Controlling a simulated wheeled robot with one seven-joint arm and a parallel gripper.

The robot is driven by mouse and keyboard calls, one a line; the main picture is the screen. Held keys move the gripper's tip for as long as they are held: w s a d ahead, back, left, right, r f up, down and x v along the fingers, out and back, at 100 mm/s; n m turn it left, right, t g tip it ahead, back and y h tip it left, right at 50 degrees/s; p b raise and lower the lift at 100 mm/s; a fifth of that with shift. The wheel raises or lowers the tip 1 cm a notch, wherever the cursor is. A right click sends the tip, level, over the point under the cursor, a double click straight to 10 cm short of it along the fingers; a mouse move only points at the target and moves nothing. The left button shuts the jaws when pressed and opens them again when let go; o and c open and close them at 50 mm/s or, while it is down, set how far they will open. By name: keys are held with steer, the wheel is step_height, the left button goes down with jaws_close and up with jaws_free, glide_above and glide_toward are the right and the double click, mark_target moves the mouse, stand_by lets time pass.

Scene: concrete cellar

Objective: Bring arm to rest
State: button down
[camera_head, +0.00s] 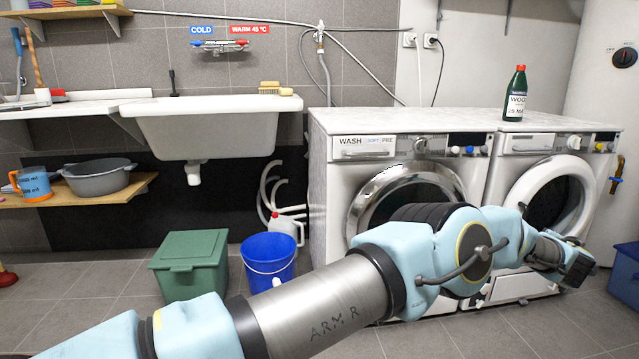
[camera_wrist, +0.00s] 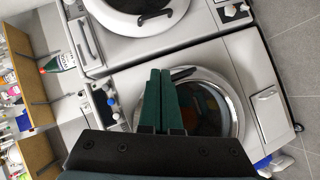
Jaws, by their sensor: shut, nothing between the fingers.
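My arm stretches across the front of the head view from lower left to right. My gripper (camera_head: 583,268) is at its far end, low in front of the right-hand machine. In the wrist view my gripper (camera_wrist: 163,72) shows two dark green fingers side by side, shut with nothing between them. Behind them is the round door of a washing machine (camera_wrist: 262,105). The fingers look apart from it, though the exact gap cannot be told.
Two white machines stand side by side, the left washer (camera_head: 328,180) and the right one (camera_head: 500,175). A green bottle (camera_head: 515,100) stands on top. A blue bucket (camera_head: 268,262) and a green lidded box (camera_head: 190,258) are on the floor left of my arm. A sink (camera_head: 205,128) hangs behind.

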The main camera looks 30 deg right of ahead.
steer(key=w+a+r+m+g, duration=0.15)
steer(key=w+a+r, duration=0.4)
steer(key=w, duration=0.75)
steer(key=w+a+r+m+t, duration=0.1)
steer(key=w+a+r+m, duration=0.4)
steer(key=w, duration=0.7)
steer(key=w+a+g+y, duration=0.15)
steer(key=w+a, duration=0.35)
steer(key=a, duration=0.6)
steer(key=w+a+f+y, duration=0.15)
steer(key=w+a, duration=0.35)
steer(key=a, duration=0.7)
steer(key=w+a+y, duration=0.2)
steer(key=w+a, duration=0.2)
steer(key=a, duration=0.7)
steer(key=s+a+f+g+y, duration=0.1)
steer(key=s+a+y, duration=0.1)
steer(key=a, duration=1)
steer(key=s+a+f+g+y, duration=0.1)
steer(key=s+a+y, duration=0.1)
steer(key=a, duration=1)
steer(key=s+a+f+n+g+y, duration=0.2)
steer(key=s+a+g, duration=0.1)
steer(key=s+a, duration=1.4)
step_height(320, 180, up, 26)
steer(key=w+a+p, duration=0.1)
steer(key=w+p, duration=0.1)
steer(key=p, duration=2.3)
steer(key=shift+w+a+p, duration=0.2)
steer(key=shift+a+p, duration=0.2)
